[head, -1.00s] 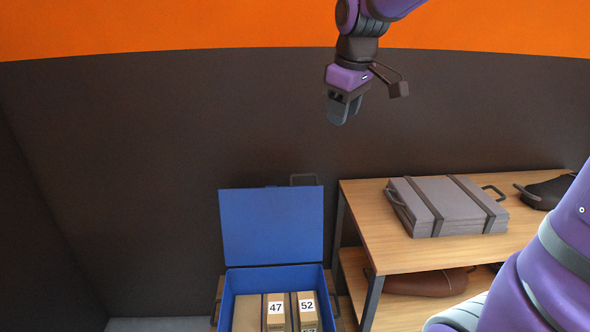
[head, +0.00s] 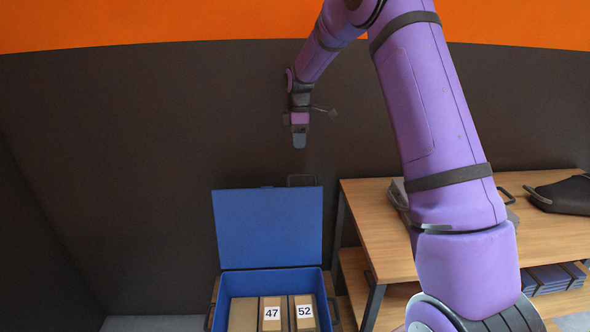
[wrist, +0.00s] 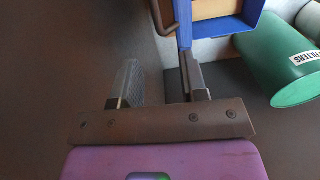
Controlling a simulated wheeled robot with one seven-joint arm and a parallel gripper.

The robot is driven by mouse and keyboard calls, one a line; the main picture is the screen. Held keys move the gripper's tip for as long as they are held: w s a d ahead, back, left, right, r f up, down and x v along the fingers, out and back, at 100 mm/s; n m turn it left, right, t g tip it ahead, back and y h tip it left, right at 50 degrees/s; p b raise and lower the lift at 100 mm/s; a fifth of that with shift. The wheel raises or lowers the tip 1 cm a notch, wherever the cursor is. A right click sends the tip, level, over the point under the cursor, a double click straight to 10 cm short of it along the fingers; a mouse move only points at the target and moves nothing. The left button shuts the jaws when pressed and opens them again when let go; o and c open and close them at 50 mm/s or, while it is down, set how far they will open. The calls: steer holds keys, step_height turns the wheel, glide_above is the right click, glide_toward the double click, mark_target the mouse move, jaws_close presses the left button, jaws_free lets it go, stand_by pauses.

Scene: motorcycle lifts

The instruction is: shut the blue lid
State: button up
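In the wrist view the lid (wrist: 184,22) shows nearly edge-on beyond the fingers. My gripper (head: 299,141) hangs pointing down above the lid's right part, apart from it in the head view. In the wrist view my gripper (wrist: 160,85) has its two fingers apart with nothing between them.
The box holds cardboard cartons (head: 271,312) marked 47 and 52. A wooden shelf unit (head: 362,215) stands to the right, with a dark bag (head: 562,194) on top. A green cylinder (wrist: 285,72) lies near the box in the wrist view. A dark wall is behind.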

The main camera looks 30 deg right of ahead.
step_height(320, 180, down, 12)
steer(key=shift+w+r, duration=0.1)
steer(key=shift+r, duration=0.1)
stand_by(0.4)
jaws_close()
